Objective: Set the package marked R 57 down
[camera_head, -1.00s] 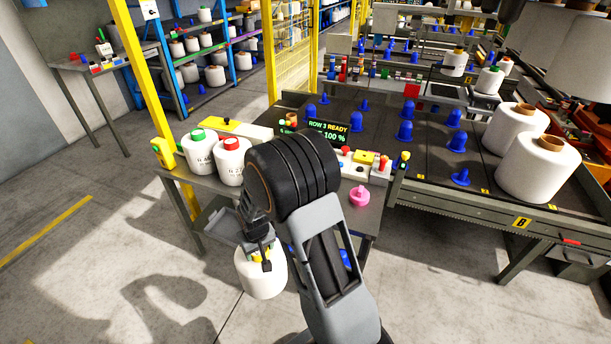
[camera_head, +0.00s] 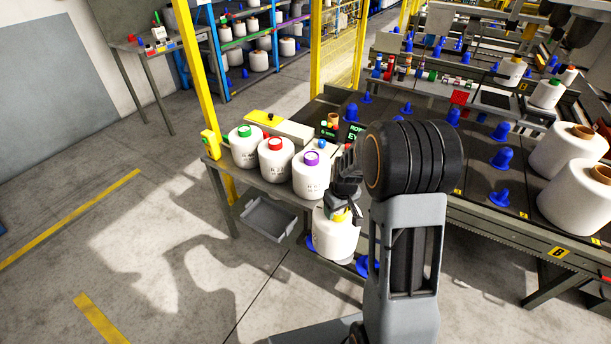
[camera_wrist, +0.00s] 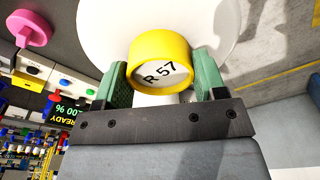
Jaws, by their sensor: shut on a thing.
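The package marked R 57 is a white yarn bobbin (camera_head: 333,240) with a yellow cap. In the wrist view the cap (camera_wrist: 160,48) faces me with "R 57" readable, and the white body (camera_wrist: 100,22) lies behind it. My gripper (camera_head: 344,213) is shut on the cap; its two green fingers (camera_wrist: 161,76) press on either side. In the head view the package hangs roughly upright by the front of the table (camera_head: 246,178), below the tabletop packages. Whether its base touches anything cannot be told. My arm hides part of the table's right side.
Packages with green (camera_head: 245,148), red (camera_head: 276,160) and purple (camera_head: 311,176) caps stand in a row on the table. A grey tray (camera_head: 268,222) and blue pegs (camera_head: 366,266) are lower down. A yellow post (camera_head: 204,85) stands at left. Open floor lies left.

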